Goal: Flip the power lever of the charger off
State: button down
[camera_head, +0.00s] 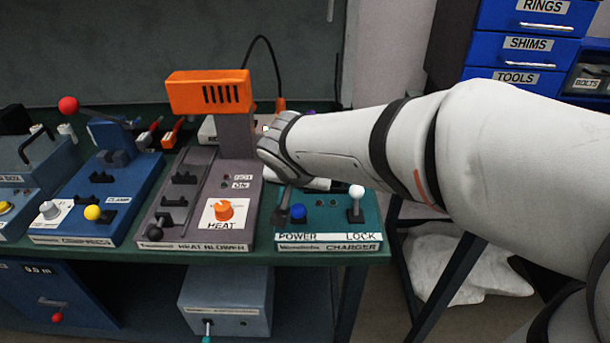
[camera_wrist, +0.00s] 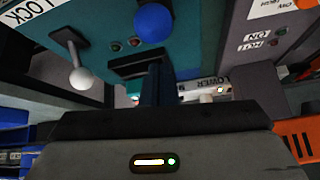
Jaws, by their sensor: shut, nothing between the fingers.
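The charger (camera_head: 330,228) is a teal box at the right end of the bench, labelled POWER and LOCK. Its power lever has a blue knob (camera_head: 297,212); the knob also shows at the top of the wrist view (camera_wrist: 154,22). The lock lever has a white knob (camera_head: 356,191), at the left of the wrist view (camera_wrist: 80,78). My gripper (camera_wrist: 156,72) is shut and empty, close to the blue knob. In the head view the dark fingers (camera_head: 281,208) are beside the knob's left side. I cannot tell whether they touch it. The power lever's lower part is hidden.
The heat blower (camera_head: 200,205), with an orange head (camera_head: 209,92) and HEAT dial (camera_head: 224,209), stands just left of the charger. A blue clamp unit (camera_head: 105,190) is farther left. A grey box (camera_head: 226,300) is below the bench. Blue drawers (camera_head: 528,48) stand at right.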

jog(key=shift+a+r, duration=0.15)
jog(key=shift+a+r+p, duration=0.1)
jog(key=shift+r+p, duration=0.2)
jog(key=shift+r, duration=0.4)
